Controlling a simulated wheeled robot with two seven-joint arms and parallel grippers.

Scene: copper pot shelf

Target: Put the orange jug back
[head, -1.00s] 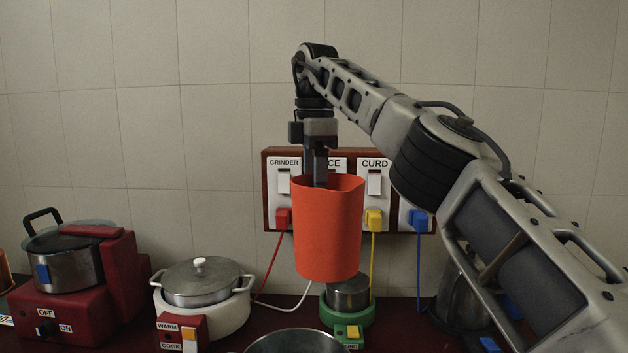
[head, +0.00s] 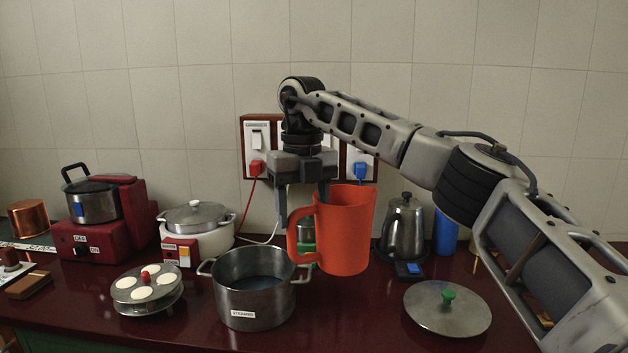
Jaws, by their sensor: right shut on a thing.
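The orange jug (head: 346,232) is upright in the middle of the head view, with its handle toward the left. My right gripper (head: 304,205) is at the jug's upper left, pointing down, and is shut on it. One finger shows left of the handle and the other goes behind the rim, so the exact contact is hidden. The jug appears to be held above the dark red counter (head: 365,315), just right of the steel pot. My left gripper is not in view.
The steel pot (head: 250,310) with water-like contents stands close left of the jug. An idli stand (head: 147,291), white cooker (head: 198,243) and red grinder (head: 130,235) are further left. A kettle (head: 404,228) and a lid with green knob (head: 448,310) are at right. Sockets (head: 257,140) are behind.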

